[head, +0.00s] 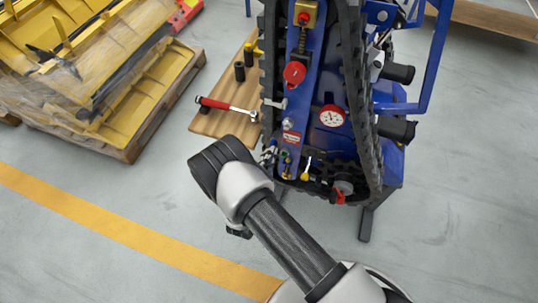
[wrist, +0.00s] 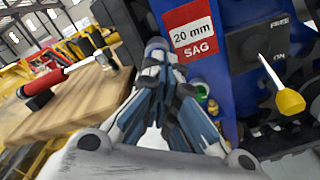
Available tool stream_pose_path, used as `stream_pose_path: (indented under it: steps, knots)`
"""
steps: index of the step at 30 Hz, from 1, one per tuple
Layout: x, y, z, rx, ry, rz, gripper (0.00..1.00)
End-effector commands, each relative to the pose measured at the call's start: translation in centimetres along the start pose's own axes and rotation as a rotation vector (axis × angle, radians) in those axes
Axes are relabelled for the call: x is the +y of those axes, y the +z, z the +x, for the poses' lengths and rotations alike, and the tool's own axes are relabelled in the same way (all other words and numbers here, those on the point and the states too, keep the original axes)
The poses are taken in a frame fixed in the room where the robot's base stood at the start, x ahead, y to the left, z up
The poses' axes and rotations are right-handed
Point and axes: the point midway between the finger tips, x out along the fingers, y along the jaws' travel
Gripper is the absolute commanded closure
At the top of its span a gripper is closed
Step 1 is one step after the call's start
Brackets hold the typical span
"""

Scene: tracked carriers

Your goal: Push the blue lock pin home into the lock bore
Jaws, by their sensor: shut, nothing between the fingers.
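My gripper (head: 268,156) is at the lower left edge of the blue tracked carrier (head: 318,136). In the wrist view my gripper (wrist: 159,66) has its fingers together, with nothing seen held between them. A grey rounded metal part (wrist: 157,48) shows right at the fingertips, below and left of the red "20 mm SAG" label (wrist: 192,28); I cannot tell whether they touch. I cannot single out the blue lock pin or its bore; the fingers and the blue frame hide that spot. A small brass and green fitting (wrist: 203,92) sits right of the fingers.
A yellow-handled lever (wrist: 289,99) stands by a FREE/ON plate, right of the fingers. A wooden board (head: 226,113) at left bears a red-handled wrench (head: 232,107) and black sockets. A dial gauge (head: 332,116) is on the carrier. Open floor lies in front.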

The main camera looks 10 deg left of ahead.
Motion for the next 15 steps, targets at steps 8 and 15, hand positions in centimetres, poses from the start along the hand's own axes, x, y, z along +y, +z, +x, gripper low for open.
stream_pose_path:
  steps: [8,15]
  knots:
    - [0.4,0.2,-1.1,-0.007,0.002,0.007,1.00]
    - [0.2,0.2,-2.9,-0.006,0.001,0.005,1.00]
